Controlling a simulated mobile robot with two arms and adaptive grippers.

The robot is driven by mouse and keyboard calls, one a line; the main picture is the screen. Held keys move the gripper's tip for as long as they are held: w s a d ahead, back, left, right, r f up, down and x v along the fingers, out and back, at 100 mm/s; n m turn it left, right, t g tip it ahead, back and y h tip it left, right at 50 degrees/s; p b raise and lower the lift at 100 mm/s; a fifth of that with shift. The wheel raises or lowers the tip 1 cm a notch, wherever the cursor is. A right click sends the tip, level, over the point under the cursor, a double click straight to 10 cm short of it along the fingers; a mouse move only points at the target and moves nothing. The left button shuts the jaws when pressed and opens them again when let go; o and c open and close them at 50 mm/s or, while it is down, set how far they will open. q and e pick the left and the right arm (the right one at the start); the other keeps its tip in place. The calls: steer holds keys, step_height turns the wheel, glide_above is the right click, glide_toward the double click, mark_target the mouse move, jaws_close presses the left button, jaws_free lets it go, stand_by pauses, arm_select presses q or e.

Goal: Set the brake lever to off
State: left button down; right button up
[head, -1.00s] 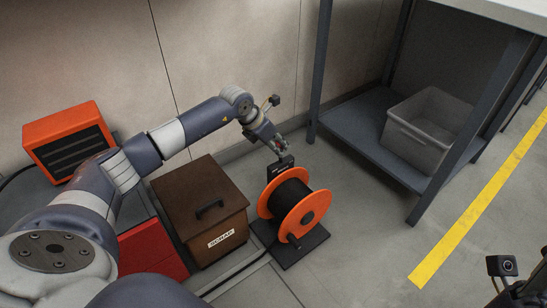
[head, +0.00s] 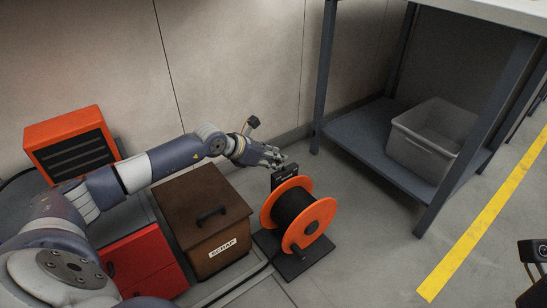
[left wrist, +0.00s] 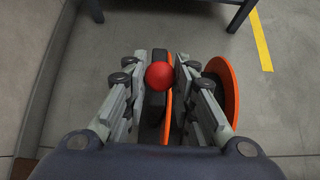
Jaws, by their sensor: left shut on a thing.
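The orange-flanged spool (head: 318,218) with black winding stands on a dark base plate on the floor. A black upright bracket (head: 284,176) rises at its back. In the left wrist view, the brake lever's round red knob (left wrist: 159,75) sits between the two fingers of my left gripper (left wrist: 160,78), in front of the dark bracket. My left gripper also shows in the head view (head: 274,157), just above the bracket and pointing right. It is shut on the knob. The lever's shaft and its markings are hidden. My right gripper's fingers are not in view.
A brown scrap box (head: 205,218) stands left of the spool, beside a red cabinet (head: 145,262). A shelving table (head: 390,155) with a grey bin (head: 425,150) stands to the right. The floor between the spool and the yellow line (head: 485,215) is clear.

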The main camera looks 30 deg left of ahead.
arm_select(q)
steer(key=c, duration=1.3)
jaws_free()
steer(key=v, duration=1.2)
